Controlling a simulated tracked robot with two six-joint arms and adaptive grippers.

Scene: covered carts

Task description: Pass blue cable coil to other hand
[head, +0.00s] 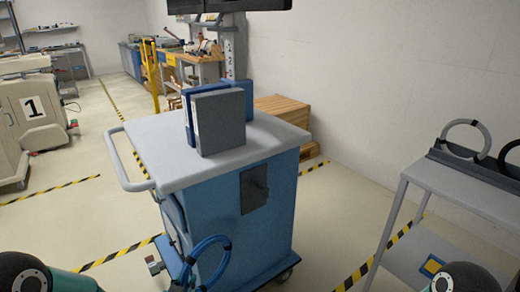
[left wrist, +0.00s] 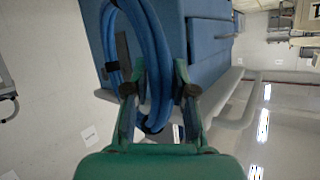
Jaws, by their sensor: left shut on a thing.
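The blue cable coil (head: 225,262) is a ring of blue cable with dark bands, low in the head view in front of the blue cart. My left gripper (head: 184,281) is shut on its side there, partly cut off by the lower edge. In the left wrist view the coil (left wrist: 158,50) stands up between the two fingers of my left gripper (left wrist: 156,92), held by its near part, and its upper end runs out of the picture. My right gripper does not show; only a piece of my right arm is at the lower right.
A blue cart (head: 232,215) with a grey top (head: 260,145) and handle stands close behind the coil. Upright boxes (head: 220,122) stand on it. A grey shelf (head: 450,190) at right bears a grey coil (head: 483,130) and a black coil. Floor shows between cart and shelf.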

